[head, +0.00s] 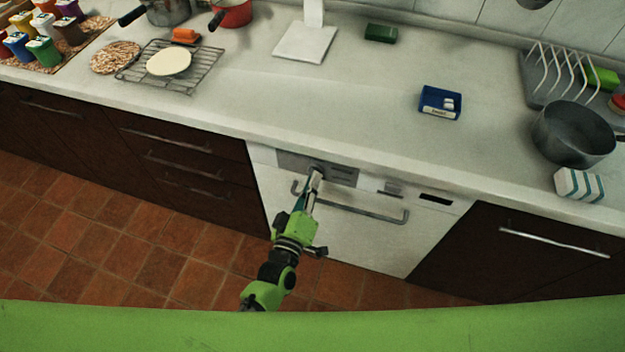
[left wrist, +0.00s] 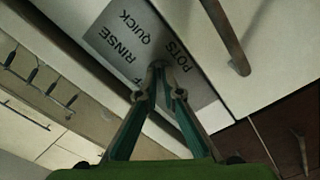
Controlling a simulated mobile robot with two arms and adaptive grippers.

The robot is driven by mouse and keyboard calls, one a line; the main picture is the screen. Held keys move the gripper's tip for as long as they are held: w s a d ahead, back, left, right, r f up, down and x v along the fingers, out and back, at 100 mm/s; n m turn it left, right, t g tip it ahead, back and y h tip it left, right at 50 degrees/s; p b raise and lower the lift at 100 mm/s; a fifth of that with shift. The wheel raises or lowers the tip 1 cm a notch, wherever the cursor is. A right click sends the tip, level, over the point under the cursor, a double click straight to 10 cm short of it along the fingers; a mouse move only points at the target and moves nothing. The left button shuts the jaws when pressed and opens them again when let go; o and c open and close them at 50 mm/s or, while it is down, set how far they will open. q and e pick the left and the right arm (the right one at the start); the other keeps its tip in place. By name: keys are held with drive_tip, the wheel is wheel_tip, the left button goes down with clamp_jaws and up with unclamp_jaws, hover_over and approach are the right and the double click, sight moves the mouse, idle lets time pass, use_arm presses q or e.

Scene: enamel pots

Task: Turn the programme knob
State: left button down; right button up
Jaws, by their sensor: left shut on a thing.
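The white dishwasher (head: 345,240) under the counter has a grey programme panel (head: 343,175) at its top left. In the left wrist view the panel (left wrist: 112,22) carries the words RINSE, QUICK and POTS, with part of another word by the left finger. My left gripper (head: 316,176) reaches the panel from below. In the left wrist view its fingertips (left wrist: 159,70) are close together at the programme knob. The knob is mostly hidden by the fingers, so its pointing direction cannot be told. My right gripper is not in view.
The dishwasher's bar handle (head: 365,213) runs just below the panel, close to my left gripper. The counter edge overhangs above it. A blue box (head: 440,103), a grey pot (head: 572,135) and a wire rack (head: 190,77) stand on the counter. The tiled floor in front is clear.

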use_arm(q)
drive_tip(key=m, duration=0.5)
drive_tip(key=m+p, duration=0.1)
drive_tip(key=m, duration=0.4)
drive_tip(key=shift+a+f+m, duration=0.1)
drive_tip(key=shift+f+m, duration=0.1)
drive_tip(key=shift+m, duration=0.1)
idle(0.4)
drive_tip(key=c, duration=2.2)
unclamp_jaws()
drive_tip(key=v, duration=1.2)
drive_tip(key=shift+r, duration=0.1)
